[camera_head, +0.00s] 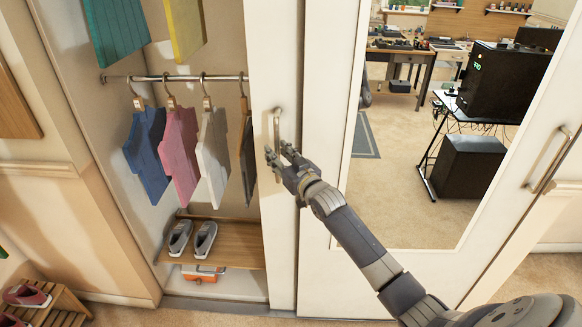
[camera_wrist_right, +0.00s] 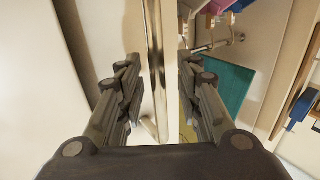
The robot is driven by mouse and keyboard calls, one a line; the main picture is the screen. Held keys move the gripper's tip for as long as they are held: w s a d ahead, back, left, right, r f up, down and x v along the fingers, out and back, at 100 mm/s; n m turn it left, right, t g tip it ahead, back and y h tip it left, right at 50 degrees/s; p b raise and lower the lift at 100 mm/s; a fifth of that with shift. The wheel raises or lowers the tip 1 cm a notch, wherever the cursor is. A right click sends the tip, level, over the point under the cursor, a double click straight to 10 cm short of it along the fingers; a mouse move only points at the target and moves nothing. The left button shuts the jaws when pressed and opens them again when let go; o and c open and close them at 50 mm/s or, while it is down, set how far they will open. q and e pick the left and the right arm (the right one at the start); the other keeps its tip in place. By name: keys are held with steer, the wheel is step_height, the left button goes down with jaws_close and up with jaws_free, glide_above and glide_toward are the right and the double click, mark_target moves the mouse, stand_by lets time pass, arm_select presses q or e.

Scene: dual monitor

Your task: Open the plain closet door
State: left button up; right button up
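The plain closet door (camera_head: 272,230) shows as a narrow white upright strip, with the closet's inside exposed to its left and the mirrored door to its right. Its vertical metal handle (camera_head: 277,125) is near the middle of the strip. My right gripper (camera_head: 277,158) is at the handle's lower part. In the wrist view, the fingers of my right gripper (camera_wrist_right: 160,90) stand apart on either side of the handle (camera_wrist_right: 155,60), with a gap visible on both sides. I cannot tell whether a finger touches the door. My left gripper is not in view.
The mirrored door (camera_head: 400,190) has its own handle (camera_head: 548,160) at the right. Inside the closet are hanging clothes (camera_head: 180,150) on a rail (camera_head: 175,77) and shoes (camera_head: 204,238) on a wooden shelf (camera_head: 235,252). A small shoe rack (camera_head: 60,305) stands at lower left.

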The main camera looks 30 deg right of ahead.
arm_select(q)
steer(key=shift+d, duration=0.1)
arm_select(e)
steer(key=s, duration=1)
steer(key=shift+s, duration=0.2)
